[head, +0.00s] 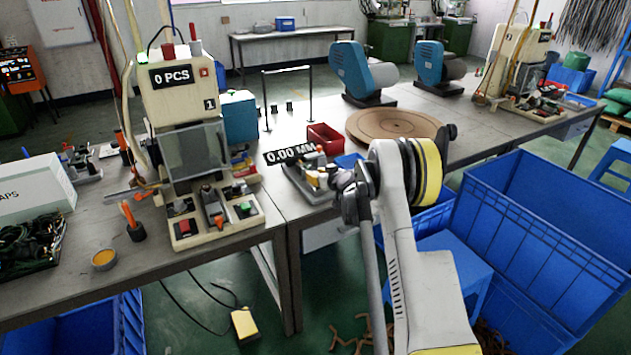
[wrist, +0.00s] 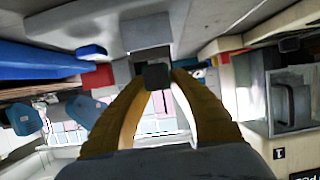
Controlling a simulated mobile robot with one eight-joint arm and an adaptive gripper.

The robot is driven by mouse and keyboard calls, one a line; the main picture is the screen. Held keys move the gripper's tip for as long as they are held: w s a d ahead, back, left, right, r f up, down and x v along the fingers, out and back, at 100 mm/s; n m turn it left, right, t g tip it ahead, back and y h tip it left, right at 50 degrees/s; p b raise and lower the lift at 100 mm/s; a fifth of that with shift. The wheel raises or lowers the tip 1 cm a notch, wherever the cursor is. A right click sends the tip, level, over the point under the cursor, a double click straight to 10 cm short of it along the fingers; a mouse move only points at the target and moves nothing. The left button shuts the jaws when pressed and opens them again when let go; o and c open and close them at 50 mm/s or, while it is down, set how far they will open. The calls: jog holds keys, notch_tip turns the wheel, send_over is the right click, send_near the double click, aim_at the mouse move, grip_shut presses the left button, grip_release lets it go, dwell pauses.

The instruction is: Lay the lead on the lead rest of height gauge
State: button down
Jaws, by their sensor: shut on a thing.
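The height gauge (head: 304,184) stands near the front edge of the table, right of the machine marked 1. Its display (head: 294,154) reads 0.00 MM. My gripper (head: 343,182) is at the gauge's right side, and my arm hides part of that area. In the wrist view my gripper (wrist: 158,82) has its two yellow-brown fingers closed on a small dark piece (wrist: 158,75), seemingly an end of the lead. The rest of the lead is hidden. I cannot make out the lead rest, nor whether the dark piece touches the gauge.
A red bin (head: 324,139) stands behind the gauge, and a round brown turntable (head: 393,125) is behind my arm. The machine (head: 185,95) with its control box is to the left. Large blue crates (head: 545,240) stand on the floor at the right.

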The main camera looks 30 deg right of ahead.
jog(key=shift+f, duration=0.5)
jog(key=shift+f, duration=0.2)
jog(key=c, duration=1.3)
grip_release()
jog(key=shift+o, duration=0.2)
jog(key=shift+r, duration=0.15)
